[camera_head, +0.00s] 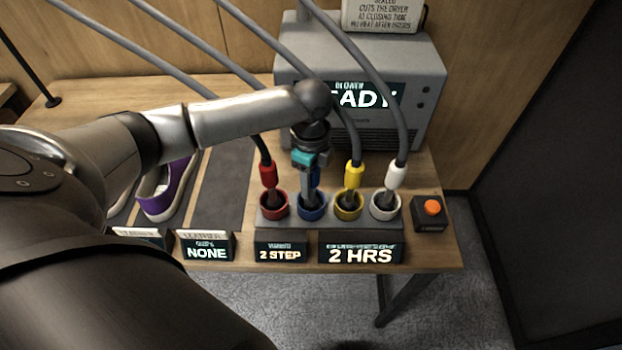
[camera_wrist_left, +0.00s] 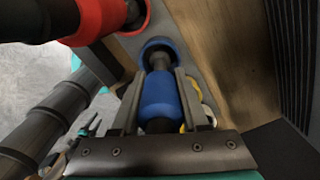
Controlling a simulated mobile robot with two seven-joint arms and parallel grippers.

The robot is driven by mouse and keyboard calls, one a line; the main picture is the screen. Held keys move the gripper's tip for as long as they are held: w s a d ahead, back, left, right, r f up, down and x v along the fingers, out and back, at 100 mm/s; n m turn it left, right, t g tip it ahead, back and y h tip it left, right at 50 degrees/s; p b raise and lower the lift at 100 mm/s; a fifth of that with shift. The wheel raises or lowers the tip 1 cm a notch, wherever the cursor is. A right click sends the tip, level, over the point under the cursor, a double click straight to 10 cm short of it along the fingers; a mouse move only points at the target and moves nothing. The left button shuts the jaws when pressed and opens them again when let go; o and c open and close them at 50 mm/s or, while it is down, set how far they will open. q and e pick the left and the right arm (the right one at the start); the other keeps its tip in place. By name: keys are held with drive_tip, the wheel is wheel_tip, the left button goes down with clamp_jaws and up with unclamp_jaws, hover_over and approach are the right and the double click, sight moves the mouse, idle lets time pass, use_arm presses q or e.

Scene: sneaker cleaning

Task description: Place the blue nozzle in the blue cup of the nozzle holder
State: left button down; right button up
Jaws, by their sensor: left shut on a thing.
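The nozzle holder (camera_head: 330,226) is a grey block at the front of the table with red, blue, yellow and white cups in a row. My left gripper (camera_head: 311,190) is above the blue cup (camera_head: 312,208), pointing down. In the left wrist view it is shut on the blue nozzle (camera_wrist_left: 160,96), one finger on each side of its blue collar. The nozzle's dark tip reaches into the opening of the blue cup (camera_wrist_left: 158,46). How deep it sits is hard to tell. In the head view, my gripper mostly hides the nozzle. My right gripper is not in view.
Red (camera_head: 268,175), yellow (camera_head: 354,175) and white (camera_head: 397,176) nozzles stand in their cups, hoses rising behind. A grey machine (camera_head: 430,95) stands at the back. An orange button (camera_head: 432,208) is at the right. Purple sneakers (camera_head: 172,190) and small signs (camera_head: 206,247) are at the left.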

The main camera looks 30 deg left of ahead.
use_arm(q)
drive_tip(key=shift+c, duration=2.1)
unclamp_jaws()
drive_tip(key=shift+f, duration=0.1)
wheel_tip(320, 180, up, 12)
drive_tip(key=shift+r+p, duration=0.2)
drive_tip(key=shift+p, duration=0.65)
